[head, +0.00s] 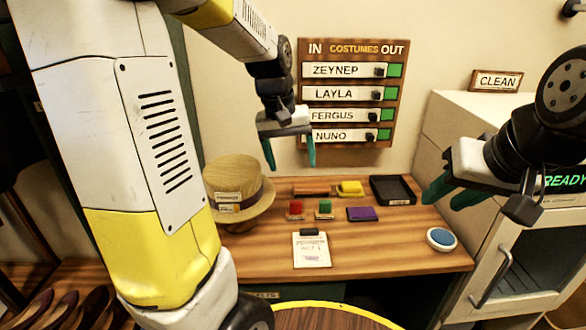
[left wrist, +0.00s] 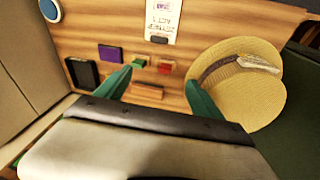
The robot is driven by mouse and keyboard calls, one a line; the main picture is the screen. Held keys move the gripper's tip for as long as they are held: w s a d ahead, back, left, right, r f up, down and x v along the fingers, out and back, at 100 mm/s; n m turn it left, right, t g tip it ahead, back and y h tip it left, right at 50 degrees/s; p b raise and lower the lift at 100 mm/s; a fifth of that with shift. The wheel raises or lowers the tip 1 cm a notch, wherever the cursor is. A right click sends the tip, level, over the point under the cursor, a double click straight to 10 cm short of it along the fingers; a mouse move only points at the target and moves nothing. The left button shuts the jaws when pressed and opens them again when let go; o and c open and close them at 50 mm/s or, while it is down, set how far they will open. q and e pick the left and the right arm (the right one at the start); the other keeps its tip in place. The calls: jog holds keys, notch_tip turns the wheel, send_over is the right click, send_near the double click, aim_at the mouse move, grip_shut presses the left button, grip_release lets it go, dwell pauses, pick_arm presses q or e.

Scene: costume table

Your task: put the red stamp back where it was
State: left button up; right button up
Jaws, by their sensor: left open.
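The red stamp (head: 295,207) sits on the wooden table, left of the green stamp (head: 325,207). In the left wrist view the red stamp (left wrist: 165,68) shows beyond the fingers, with the green stamp (left wrist: 140,62) next to it. My left gripper (head: 290,162) is open and empty, pointing down above the back of the table; its spread fingers also show in the left wrist view (left wrist: 158,92). My right gripper (head: 453,194) is off to the right, its fingers apart with nothing between them.
A straw hat (head: 238,188) stands left of the stamps. A purple pad (head: 363,214), yellow item (head: 350,188), black tray (head: 392,190), wooden block (head: 312,187), paper card (head: 312,250) and blue button (head: 441,238) are on the table. The name board (head: 352,92) hangs behind. A white cabinet (head: 440,125) stands right.

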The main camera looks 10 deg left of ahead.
pick_arm(q)
jog(key=s+r+m+t, duration=0.1)
jog(key=s+r+t, duration=0.1)
jog(key=s, duration=0.6)
jog(key=s+d+r+m+t, duration=0.1)
jog(key=s+r+t, duration=0.1)
jog(key=s, duration=0.6)
jog(key=shift+s+d+r+m+h, duration=0.15)
jog(key=shift+d+r+m+h, duration=0.2)
jog(key=shift+r, duration=0.55)
